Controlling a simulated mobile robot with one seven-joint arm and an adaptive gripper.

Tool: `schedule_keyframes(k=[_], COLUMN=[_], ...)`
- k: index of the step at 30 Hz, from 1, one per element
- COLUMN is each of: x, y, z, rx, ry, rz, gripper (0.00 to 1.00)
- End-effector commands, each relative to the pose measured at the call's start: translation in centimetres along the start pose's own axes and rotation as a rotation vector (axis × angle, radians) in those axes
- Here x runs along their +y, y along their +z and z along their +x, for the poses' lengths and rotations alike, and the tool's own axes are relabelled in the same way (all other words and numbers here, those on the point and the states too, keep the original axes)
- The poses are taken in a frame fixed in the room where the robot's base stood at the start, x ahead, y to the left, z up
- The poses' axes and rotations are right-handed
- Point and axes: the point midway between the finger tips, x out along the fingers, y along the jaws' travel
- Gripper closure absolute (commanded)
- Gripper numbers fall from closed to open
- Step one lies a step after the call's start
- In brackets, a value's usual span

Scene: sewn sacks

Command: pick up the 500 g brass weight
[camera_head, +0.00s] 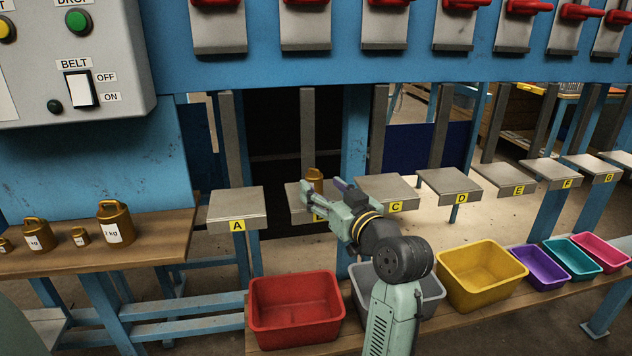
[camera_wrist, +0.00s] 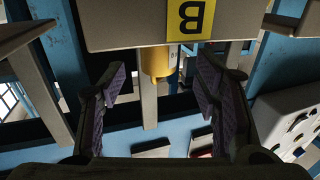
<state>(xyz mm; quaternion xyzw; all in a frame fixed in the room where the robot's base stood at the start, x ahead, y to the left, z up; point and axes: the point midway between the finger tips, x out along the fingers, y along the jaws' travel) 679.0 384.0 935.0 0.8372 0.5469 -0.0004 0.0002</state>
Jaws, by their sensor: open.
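A brass weight (camera_head: 315,179) stands on the grey plate B (camera_head: 297,204); its label does not show, so I cannot read its mass. My gripper (camera_head: 324,189) is open at plate B, close to this weight, and hides part of the plate and its sign. In the wrist view, the weight (camera_wrist: 158,62) shows between the two spread fingers (camera_wrist: 160,80), partly hidden by the plate edge, with no visible contact. Other brass weights stand on the wooden bench at left: a large one (camera_head: 115,224) marked 2 kg, a middle one (camera_head: 39,236) and small ones (camera_head: 81,237).
Plate A (camera_head: 236,205) is left of B and plate C (camera_head: 387,186) right of it, both bare. Below stand a red bin (camera_head: 296,337), a grey bin (camera_head: 432,289) and a yellow bin (camera_head: 487,286). A blue beam with red levers (camera_head: 306,3) runs above.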

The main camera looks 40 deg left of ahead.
Motion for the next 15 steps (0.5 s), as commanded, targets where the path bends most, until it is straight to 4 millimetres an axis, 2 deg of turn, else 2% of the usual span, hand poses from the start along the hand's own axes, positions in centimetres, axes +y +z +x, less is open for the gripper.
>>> schedule_keyframes(k=[5,9,15], x=[0.0,0.1,0.1], y=[-1.0,-0.8,-0.6], z=[2.5,4.3,5.0], rx=[0.000,-0.001,0.000], ry=[-0.003,0.000,0.002], rz=[0.002,0.000,0.000], gripper=[0.44,0.44,0.44])
